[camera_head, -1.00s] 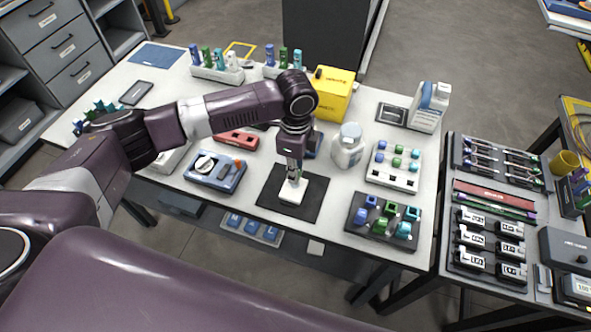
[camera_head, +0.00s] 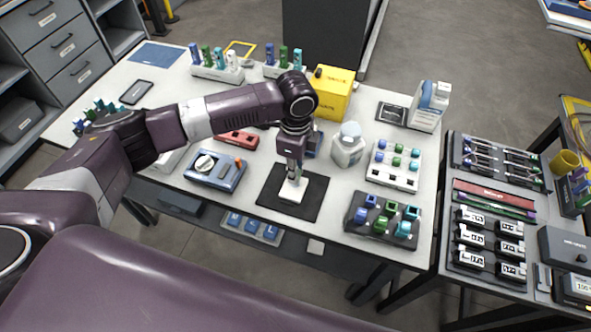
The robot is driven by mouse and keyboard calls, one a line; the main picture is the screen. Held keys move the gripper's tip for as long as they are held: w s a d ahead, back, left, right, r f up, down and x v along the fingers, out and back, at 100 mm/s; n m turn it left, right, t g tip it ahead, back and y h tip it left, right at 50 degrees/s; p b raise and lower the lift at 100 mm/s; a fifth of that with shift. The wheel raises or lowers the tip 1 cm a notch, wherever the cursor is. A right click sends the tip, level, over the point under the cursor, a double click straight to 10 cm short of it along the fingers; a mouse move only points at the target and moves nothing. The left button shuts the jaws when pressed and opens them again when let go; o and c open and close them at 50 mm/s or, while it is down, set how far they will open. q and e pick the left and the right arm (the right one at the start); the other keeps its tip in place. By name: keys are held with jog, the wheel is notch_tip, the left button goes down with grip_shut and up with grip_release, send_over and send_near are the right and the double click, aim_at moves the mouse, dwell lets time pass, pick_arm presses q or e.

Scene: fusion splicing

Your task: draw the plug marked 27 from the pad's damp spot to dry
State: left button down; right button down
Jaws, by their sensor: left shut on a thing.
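A small white pad (camera_head: 293,192) lies on a black mat (camera_head: 313,201) near the front middle of the table. My left gripper (camera_head: 294,175) points down over the pad and is shut on a small plug. The fingers hide most of the plug, so its mark cannot be read. I cannot tell whether its tip touches the pad. The damp spot cannot be made out at this size. My right gripper is out of view.
To the right stand a white bottle (camera_head: 348,146), a white rack (camera_head: 394,181) and a dark tray (camera_head: 356,222) with blue, green and teal pieces. A blue device (camera_head: 216,177) lies left of the mat. A yellow box (camera_head: 333,101) stands behind.

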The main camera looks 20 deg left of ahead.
aim_at(289, 197)
pick_arm(q)
jog(key=shift+s+p, duration=0.15)
jog(key=shift+p, duration=0.55)
dwell(1.7)
jog(key=shift+s+a+p, duration=0.1)
jog(key=shift+s+p, duration=2.15)
jog(key=shift+p, duration=0.7)
dwell(0.4)
jog(key=shift+r+p, duration=2.25)
jog(key=shift+p, duration=0.3)
jog(key=shift+w, duration=0.1)
